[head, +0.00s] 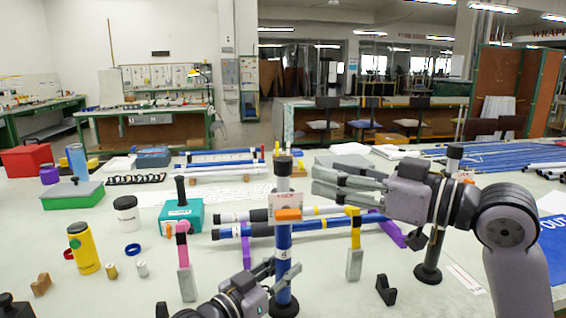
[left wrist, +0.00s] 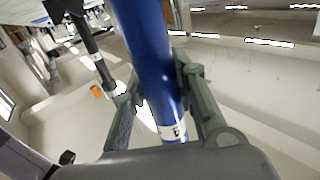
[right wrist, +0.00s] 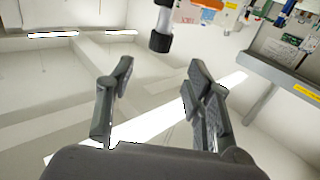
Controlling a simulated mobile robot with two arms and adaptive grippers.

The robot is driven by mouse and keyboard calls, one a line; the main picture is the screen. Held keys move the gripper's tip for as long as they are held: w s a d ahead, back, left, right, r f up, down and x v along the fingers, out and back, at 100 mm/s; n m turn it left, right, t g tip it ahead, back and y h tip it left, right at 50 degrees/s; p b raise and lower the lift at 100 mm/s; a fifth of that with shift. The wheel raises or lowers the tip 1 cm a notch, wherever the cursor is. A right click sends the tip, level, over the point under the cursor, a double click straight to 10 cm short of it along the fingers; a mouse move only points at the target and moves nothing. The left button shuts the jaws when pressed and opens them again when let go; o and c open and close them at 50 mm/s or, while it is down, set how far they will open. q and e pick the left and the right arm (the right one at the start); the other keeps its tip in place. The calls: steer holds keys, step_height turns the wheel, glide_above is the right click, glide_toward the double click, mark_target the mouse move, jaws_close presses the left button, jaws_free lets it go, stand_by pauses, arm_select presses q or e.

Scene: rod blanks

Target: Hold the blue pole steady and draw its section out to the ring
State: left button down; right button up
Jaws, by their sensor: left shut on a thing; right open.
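The blue pole (head: 284,250) stands upright on a dark base at the table's front middle. A pale section with a black cap (head: 283,166) rises from its top, beside a "LOCK" card and orange clamp (head: 288,214). My left gripper (head: 277,272) is shut around the lower blue tube; the left wrist view shows the tube (left wrist: 146,40) between its fingers (left wrist: 160,85). My right gripper (head: 325,187) is open and empty, right of the pole's top. In the right wrist view, the black cap (right wrist: 160,42) lies beyond the open fingers (right wrist: 157,80). I cannot make out the pole's ring.
Blue and white rods (head: 320,225) lie on purple supports behind the pole. A teal box (head: 181,215), yellow bottle (head: 82,248) and loose blue ring (head: 132,249) are left. Pink and yellow-topped posts flank the pole.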

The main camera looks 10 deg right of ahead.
mark_target(291, 165)
steer(key=x, duration=1.1)
steer(key=shift+d, duration=0.1)
jaws_close()
stand_by(0.5)
